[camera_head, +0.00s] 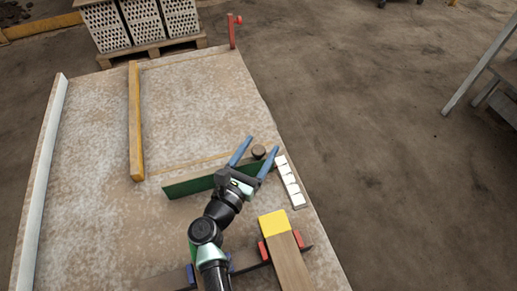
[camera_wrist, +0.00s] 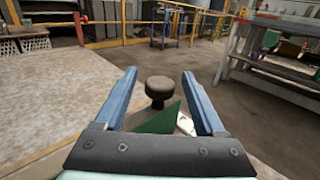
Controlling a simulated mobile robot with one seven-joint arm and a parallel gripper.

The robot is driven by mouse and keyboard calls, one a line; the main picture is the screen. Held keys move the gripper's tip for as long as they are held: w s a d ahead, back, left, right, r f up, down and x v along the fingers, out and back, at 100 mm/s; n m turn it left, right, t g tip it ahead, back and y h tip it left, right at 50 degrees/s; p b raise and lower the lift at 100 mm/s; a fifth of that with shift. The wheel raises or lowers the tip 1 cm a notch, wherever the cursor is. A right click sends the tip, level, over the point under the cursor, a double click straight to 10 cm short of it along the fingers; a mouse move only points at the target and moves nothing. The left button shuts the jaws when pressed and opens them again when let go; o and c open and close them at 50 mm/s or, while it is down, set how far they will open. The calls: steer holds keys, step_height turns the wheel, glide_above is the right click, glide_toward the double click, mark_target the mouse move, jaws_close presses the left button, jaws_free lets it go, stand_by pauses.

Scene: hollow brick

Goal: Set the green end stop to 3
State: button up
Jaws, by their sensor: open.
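The green end stop (camera_head: 188,186) is a long block with a green side face and a wooden top, lying across the table in the head view. A dark round knob (camera_head: 258,152) stands at its right end. The knob also shows in the wrist view (camera_wrist: 159,88), with a green pointed part (camera_wrist: 163,121) in front of it. My gripper (camera_head: 259,145) is open, with its blue fingers on either side of the knob and apart from it. A white strip with several marked plates (camera_head: 290,181) lies to the right of the knob. Its numbers are too small to read.
A yellow-edged wooden bar (camera_head: 136,120) lies on the table, and a white rail (camera_head: 42,180) runs along the left edge. A yellow-ended wooden beam (camera_head: 284,255) lies near my arm. A red post (camera_head: 232,32) stands at the far corner. Perforated bricks (camera_head: 142,22) are stacked behind.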

jaws_close()
stand_by(1.4)
